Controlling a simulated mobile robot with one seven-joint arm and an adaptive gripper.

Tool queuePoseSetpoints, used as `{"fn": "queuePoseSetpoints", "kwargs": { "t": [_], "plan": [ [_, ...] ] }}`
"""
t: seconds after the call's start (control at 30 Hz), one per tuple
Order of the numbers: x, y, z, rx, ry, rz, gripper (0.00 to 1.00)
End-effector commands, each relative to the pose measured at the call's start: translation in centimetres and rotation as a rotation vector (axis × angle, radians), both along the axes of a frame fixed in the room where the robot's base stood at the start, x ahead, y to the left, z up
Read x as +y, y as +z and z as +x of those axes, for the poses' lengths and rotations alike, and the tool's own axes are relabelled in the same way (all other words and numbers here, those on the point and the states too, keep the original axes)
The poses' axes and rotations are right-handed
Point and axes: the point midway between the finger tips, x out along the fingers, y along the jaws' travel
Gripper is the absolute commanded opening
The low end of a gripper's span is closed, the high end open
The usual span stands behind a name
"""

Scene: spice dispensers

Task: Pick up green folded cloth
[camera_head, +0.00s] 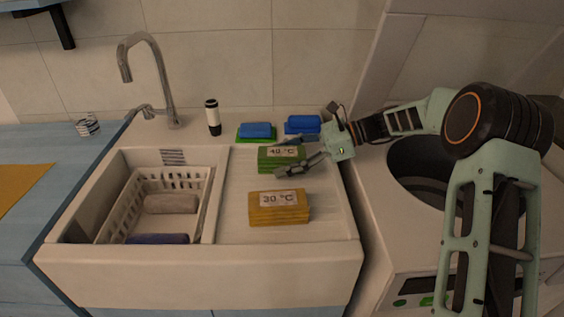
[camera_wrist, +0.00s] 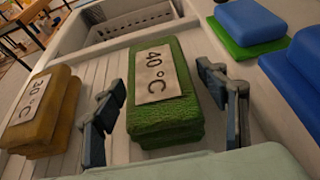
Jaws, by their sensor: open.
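The green folded cloth (camera_head: 268,160) lies on the ribbed drainboard beside the sink basin, with a white "40 °C" label on top. It also shows in the wrist view (camera_wrist: 172,115), in the middle. My gripper (camera_head: 285,156) reaches in from the right, low over the cloth. In the wrist view my gripper (camera_wrist: 168,115) is open, with one finger on each side of the green cloth. Gaps show between the fingers and the cloth's sides. I cannot tell whether the fingertips touch the drainboard.
An orange-yellow folded cloth (camera_head: 279,209) labelled "30 °C" lies nearer the front. A blue sponge on a green pad (camera_head: 256,131), another blue block (camera_head: 302,124) and a bottle (camera_head: 213,117) stand behind. The basin at left holds a white basket (camera_head: 205,195). A washing machine (camera_head: 385,215) stands at right.

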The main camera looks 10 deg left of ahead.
Motion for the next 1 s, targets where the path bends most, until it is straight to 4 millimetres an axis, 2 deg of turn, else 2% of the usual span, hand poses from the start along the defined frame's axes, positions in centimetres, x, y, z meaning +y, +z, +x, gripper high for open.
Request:
{"fn": "queuePoseSetpoints", "kwargs": {
  "t": [0.17, 0.6, 0.87, 1.0],
  "plan": [
    [0.02, 0.03, 0.02, -0.002, -0.001, -0.001, 0.67],
    [-0.03, 0.02, 0.04, -0.001, -0.001, -0.001, 0.20],
    [-0.02, 0.16, 0.05, -0.002, -0.001, 0.000, 0.19],
    [-0.02, 0.96, 0.07, -0.004, -0.001, 0.000, 0.19]
  ]
}}
